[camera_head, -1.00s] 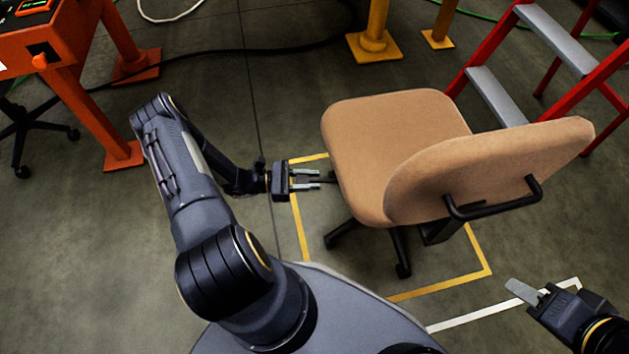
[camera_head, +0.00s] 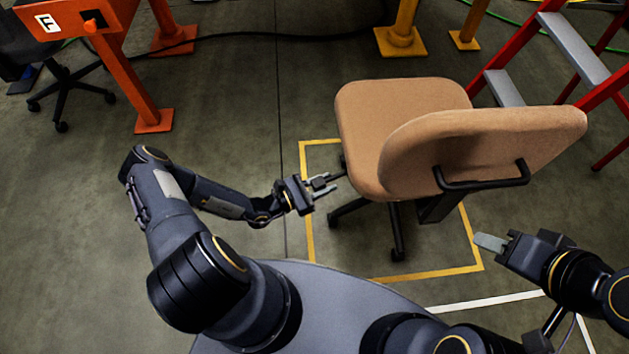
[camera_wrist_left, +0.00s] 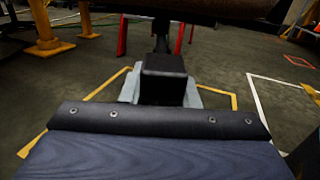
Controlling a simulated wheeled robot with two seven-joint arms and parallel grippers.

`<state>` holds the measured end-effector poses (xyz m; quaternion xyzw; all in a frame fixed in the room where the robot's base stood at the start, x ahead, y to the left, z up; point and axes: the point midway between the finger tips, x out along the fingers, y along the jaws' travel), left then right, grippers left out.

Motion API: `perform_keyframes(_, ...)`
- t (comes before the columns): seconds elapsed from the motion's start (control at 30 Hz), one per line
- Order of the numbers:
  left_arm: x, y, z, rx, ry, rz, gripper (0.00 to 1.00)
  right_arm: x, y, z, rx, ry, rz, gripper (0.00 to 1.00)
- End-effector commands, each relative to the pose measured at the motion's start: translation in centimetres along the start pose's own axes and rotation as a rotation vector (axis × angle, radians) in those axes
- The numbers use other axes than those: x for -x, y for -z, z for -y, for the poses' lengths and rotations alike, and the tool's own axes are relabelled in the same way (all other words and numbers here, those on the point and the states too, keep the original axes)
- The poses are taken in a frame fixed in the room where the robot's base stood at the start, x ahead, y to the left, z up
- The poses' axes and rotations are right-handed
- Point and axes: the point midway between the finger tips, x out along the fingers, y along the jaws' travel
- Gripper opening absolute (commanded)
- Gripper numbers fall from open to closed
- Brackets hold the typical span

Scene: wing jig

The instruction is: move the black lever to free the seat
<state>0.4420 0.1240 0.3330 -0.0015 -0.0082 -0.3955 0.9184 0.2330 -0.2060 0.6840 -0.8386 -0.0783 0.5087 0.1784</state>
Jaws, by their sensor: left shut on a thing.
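The tan office chair (camera_head: 405,115) stands in the middle right, its backrest toward me, with a black bar handle on the back. My left gripper (camera_head: 325,186) is at the left edge of the seat, its fingers pointing under it. It is shut on the black lever (camera_head: 341,174). In the left wrist view the lever's dark block end (camera_wrist_left: 163,72) sits between the grey fingers, under the seat. My right gripper (camera_head: 491,243) is in front of the backrest, apart from the chair; I cannot tell how far its fingers are apart.
A yellow floor outline (camera_head: 306,215) surrounds the chair base. A red stepladder (camera_head: 580,50) stands behind right, yellow posts (camera_head: 400,38) behind, an orange stand (camera_head: 146,90) at left. The floor between stand and chair is clear.

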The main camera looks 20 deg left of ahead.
Motion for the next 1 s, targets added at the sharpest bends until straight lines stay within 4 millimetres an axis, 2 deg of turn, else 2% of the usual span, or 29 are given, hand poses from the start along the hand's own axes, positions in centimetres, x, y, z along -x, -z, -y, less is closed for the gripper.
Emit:
perform_keyframes(0.03, 0.3, 1.1, 0.0, 0.003, -0.001, -0.029, 0.0, -0.1, -0.1, -0.1, 0.0, 0.0, 0.0, 0.36)
perform_keyframes(0.33, 0.3, 1.1, 0.0, 0.004, -0.003, -0.03, 0.0, -0.1, -0.1, -0.1, 0.0, 0.0, 0.0, 0.36)
perform_keyframes(0.37, 0.3, 1.1, 0.0, 0.004, -0.003, -0.03, 0.3, -0.1, -0.1, -0.1, 0.0, 0.0, 0.0, 0.36)
perform_keyframes(0.53, 0.2, 0.9, 0.0, 0.003, -0.002, -0.024, 0.51, -0.1, 0.0, 0.0, 0.0, 0.0, 0.0, 0.36)
perform_keyframes(0.83, 0.3, 0.5, 0.0, 0.002, 0.0, -0.018, 0.51, 0.1, 0.0, 0.0, 0.0, 0.0, 0.0, 0.36)
perform_keyframes(1.0, 2.5, 0.4, 0.0, 0.002, -0.002, -0.02, 0.51, 0.6, 0.3, 0.2, 0.0, 0.0, 0.0, 0.36)
